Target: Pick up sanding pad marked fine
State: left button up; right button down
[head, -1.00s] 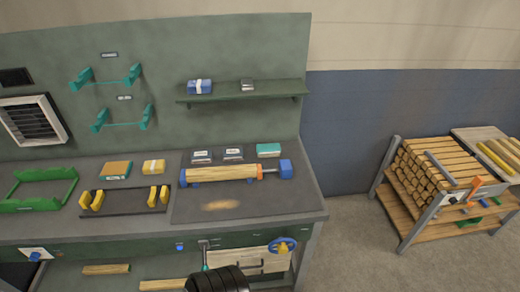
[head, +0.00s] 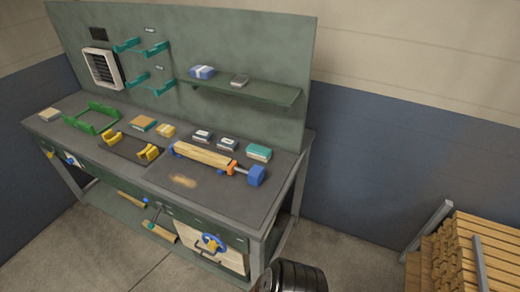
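Several small pad-like blocks lie on the workbench (head: 225,188). Two dark ones with white labels, the left labelled block (head: 203,136) and the right labelled block (head: 228,143), lie behind the clamped wood piece (head: 203,155). A teal-sided block (head: 258,152) lies to their right. An orange-topped block (head: 143,123) and a yellow block with a pale band (head: 166,130) lie to the left. The lettering is too small to read, so I cannot tell which is marked fine. Neither gripper shows; a dark ribbed part of mine is at the bottom edge.
A shelf (head: 245,92) on the back panel holds a blue-white packet (head: 202,72) and a small grey block (head: 240,80). A green frame (head: 94,118) sits at the bench's left. A rack of wood (head: 470,255) stands lower right. Floor between bench and rack is clear.

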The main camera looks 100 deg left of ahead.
aim_at(230, 145)
jog(key=i, duration=0.35)
jog(key=u, duration=3.2)
jog(key=i, duration=0.5)
jog(key=u, duration=0.05)
